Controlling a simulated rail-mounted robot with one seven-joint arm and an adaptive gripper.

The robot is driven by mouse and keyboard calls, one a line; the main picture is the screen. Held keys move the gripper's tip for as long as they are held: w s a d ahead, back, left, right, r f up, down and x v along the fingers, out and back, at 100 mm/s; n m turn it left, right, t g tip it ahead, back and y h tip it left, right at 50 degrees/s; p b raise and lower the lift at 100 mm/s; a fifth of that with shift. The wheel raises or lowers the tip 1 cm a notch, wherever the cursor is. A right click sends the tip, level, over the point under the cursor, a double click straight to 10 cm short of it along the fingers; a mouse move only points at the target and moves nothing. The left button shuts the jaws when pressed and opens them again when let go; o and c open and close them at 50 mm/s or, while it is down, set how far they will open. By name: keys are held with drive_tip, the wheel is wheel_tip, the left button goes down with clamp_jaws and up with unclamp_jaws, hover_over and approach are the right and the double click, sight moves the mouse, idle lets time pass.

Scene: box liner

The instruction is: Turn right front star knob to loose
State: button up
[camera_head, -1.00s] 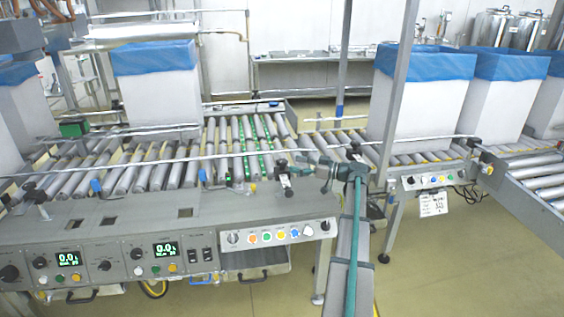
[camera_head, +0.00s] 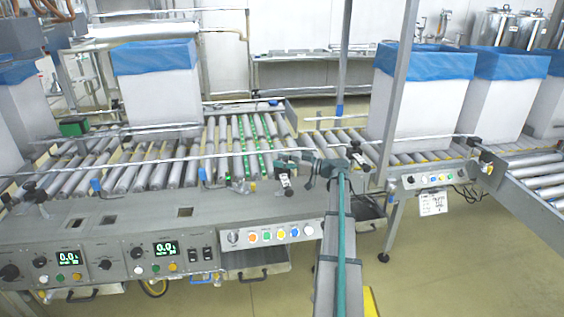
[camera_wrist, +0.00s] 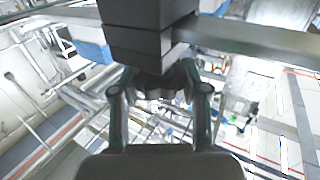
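A black star knob (camera_head: 283,166) tops a small grey clamp block at the right end of the front conveyor rail. My gripper (camera_head: 287,157) reaches in from the right at this knob and partly overlaps it. In the wrist view, a dark lobed knob (camera_wrist: 165,80) sits under a large dark block, between the tips of my two teal-edged fingers (camera_wrist: 160,92). The fingers are spread, one on each side of it. A gap seems to show at the left finger; contact at the right finger is unclear.
Another black knob (camera_head: 354,147) stands farther back on the right. A control panel (camera_head: 271,236) with coloured buttons is below the front rail. A vertical post (camera_head: 398,95) rises right of my arm. White boxes with blue liners (camera_head: 156,85) stand on the rollers.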

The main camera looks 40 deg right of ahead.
drive_tip(key=c, duration=0.5)
drive_tip(key=shift+w+d+f+y+b, duration=0.15)
drive_tip(key=shift+y+b, duration=0.15)
drive_tip(key=shift+b, duration=0.15)
drive_tip(key=shift+f+n+g+y+b, duration=0.1)
drive_tip(key=shift+n+g+y+b, duration=0.65)
drive_tip(key=shift+b, duration=0.25)
drive_tip(key=shift+r+n+g+y+b, duration=0.3)
drive_tip(key=shift+n+g+y, duration=0.15)
drive_tip(key=shift+n+y, duration=0.15)
drive_tip(key=o, duration=1.2)
drive_tip(key=shift+c, duration=0.2)
drive_tip(key=shift+s, duration=0.2)
drive_tip(key=v, duration=1.1)
drive_tip(key=shift+s+d, duration=0.25)
drive_tip(key=shift+s, duration=0.05)
